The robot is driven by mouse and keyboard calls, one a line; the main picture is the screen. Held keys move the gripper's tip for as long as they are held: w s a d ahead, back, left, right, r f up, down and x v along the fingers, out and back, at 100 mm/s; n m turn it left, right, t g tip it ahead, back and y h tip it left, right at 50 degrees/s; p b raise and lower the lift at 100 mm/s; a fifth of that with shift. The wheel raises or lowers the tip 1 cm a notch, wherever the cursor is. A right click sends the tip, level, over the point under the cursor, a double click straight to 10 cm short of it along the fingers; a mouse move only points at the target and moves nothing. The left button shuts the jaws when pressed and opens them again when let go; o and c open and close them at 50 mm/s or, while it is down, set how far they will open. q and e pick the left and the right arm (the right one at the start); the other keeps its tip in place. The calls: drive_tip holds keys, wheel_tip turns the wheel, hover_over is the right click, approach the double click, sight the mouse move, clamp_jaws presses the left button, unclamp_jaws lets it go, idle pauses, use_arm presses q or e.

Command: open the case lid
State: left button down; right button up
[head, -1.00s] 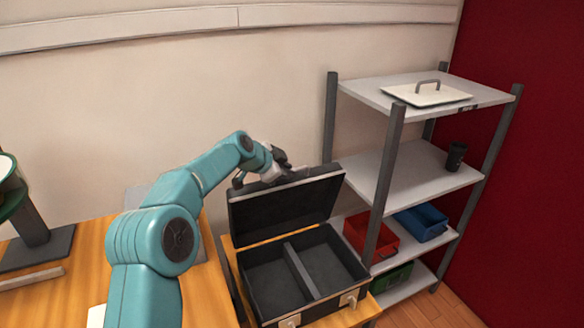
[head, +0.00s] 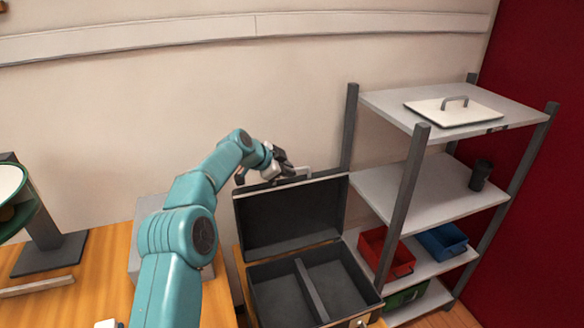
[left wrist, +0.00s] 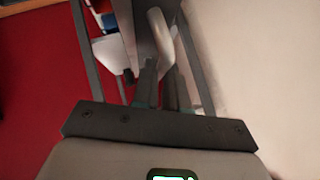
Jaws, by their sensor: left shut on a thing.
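The black case (head: 334,284) stands on the wooden table. Its two-part inside shows, split by a divider. The case lid (head: 290,218) stands up near vertical at the back of the case. My left gripper (head: 285,168) is at the top edge of the lid, shut on the light lid handle (head: 304,171). In the left wrist view, a pale curved piece, apparently the handle (left wrist: 159,32), runs to the fingertips (left wrist: 160,70). The exact grip is partly hidden. My right gripper is out of view.
The wall is behind the lid. A dark stand (head: 45,235) is at the left.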

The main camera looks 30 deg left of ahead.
use_arm(q)
drive_tip(key=shift+f, duration=0.4)
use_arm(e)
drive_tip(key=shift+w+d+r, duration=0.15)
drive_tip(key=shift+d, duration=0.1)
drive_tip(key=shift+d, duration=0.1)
use_arm(q)
drive_tip(key=c, duration=1.2)
unclamp_jaws()
drive_tip(key=shift+o, duration=0.2)
drive_tip(key=shift+w+a, duration=0.15)
drive_tip(key=shift+r, duration=0.2)
drive_tip(key=shift+s+a+r, duration=0.15)
drive_tip(key=shift+s+r, duration=0.05)
drive_tip(key=shift+s, duration=0.1)
drive_tip(key=b+v, duration=0.4)
drive_tip(key=v, duration=1.1)
drive_tip(key=shift+s+r, duration=0.2)
drive_tip(key=shift+s, duration=0.1)
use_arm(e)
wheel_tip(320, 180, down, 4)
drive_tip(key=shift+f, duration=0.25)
